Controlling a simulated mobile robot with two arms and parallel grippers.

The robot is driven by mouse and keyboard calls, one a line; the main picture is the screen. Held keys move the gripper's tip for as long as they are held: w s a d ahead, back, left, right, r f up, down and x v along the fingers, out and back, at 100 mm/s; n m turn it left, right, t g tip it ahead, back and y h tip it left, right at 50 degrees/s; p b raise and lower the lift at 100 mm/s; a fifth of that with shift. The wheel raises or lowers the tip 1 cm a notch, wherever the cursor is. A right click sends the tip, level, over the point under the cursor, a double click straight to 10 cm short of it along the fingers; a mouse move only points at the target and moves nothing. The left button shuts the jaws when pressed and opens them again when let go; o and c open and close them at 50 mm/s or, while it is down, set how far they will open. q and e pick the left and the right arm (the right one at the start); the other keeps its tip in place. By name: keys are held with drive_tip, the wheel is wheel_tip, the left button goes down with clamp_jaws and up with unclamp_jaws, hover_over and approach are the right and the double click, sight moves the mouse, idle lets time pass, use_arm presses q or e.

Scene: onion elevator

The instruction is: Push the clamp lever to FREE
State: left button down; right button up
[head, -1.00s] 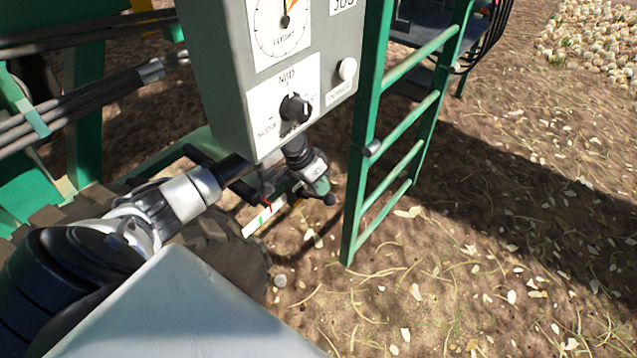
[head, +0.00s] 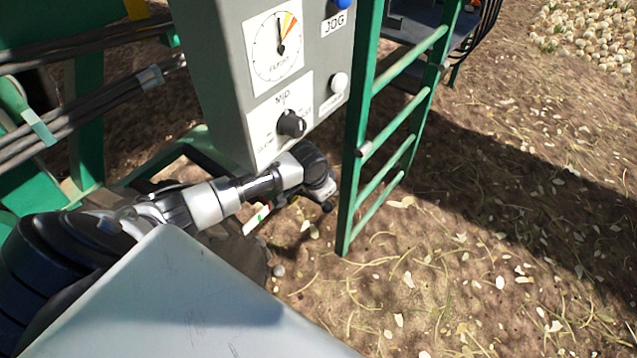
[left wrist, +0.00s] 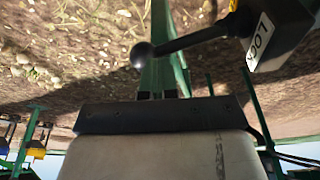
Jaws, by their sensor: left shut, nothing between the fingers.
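The clamp lever shows in the left wrist view as a dark rod with a round black knob (left wrist: 142,56). The rod runs right to a black block with a white label (left wrist: 262,42) reading LOCK, upside down. My left gripper (left wrist: 157,94) is shut and empty just below the knob in this view. A small gap shows between them in the picture; I cannot tell whether they touch. In the head view my left arm reaches under the grey control box, and the small dark knob shows beside its far end. The fingertips are hidden there. My right gripper is not in view.
The grey control box (head: 225,75) with gauge (head: 277,48), black dial (head: 291,123) and blue JOG button (head: 342,3) hangs right above my left arm. A green ladder (head: 360,152) stands close on the right. Open soil (head: 460,270) lies beyond it.

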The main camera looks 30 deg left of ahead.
sight(325, 211)
use_arm(q)
drive_tip(key=d+f+y+p, duration=0.1)
drive_tip(key=f+y, duration=0.1)
drive_tip(key=shift+s+d+f+y+p, duration=0.1)
drive_tip(key=shift+d+y+p, duration=0.05)
drive_tip(key=shift+y+p, duration=0.2)
wheel_tip(325, 211, down, 2)
drive_tip(key=shift+d+f+m+y, duration=0.1)
drive_tip(key=shift+m+y, duration=0.2)
drive_tip(key=shift+y, duration=0.65)
drive_tip(key=shift+f, duration=0.65)
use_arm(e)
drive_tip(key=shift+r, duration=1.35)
use_arm(q)
drive_tip(key=shift+f, duration=0.1)
drive_tip(key=shift+t, duration=0.3)
drive_tip(key=r+p, duration=0.3)
drive_tip(key=a+r+p, duration=0.1)
drive_tip(key=r+p, duration=0.1)
drive_tip(key=shift+w, duration=0.4)
drive_tip(key=d+p+v, duration=0.1)
drive_tip(key=v, duration=0.8)
drive_tip(key=shift+s+d+f, duration=0.15)
drive_tip(key=shift+d, duration=0.2)
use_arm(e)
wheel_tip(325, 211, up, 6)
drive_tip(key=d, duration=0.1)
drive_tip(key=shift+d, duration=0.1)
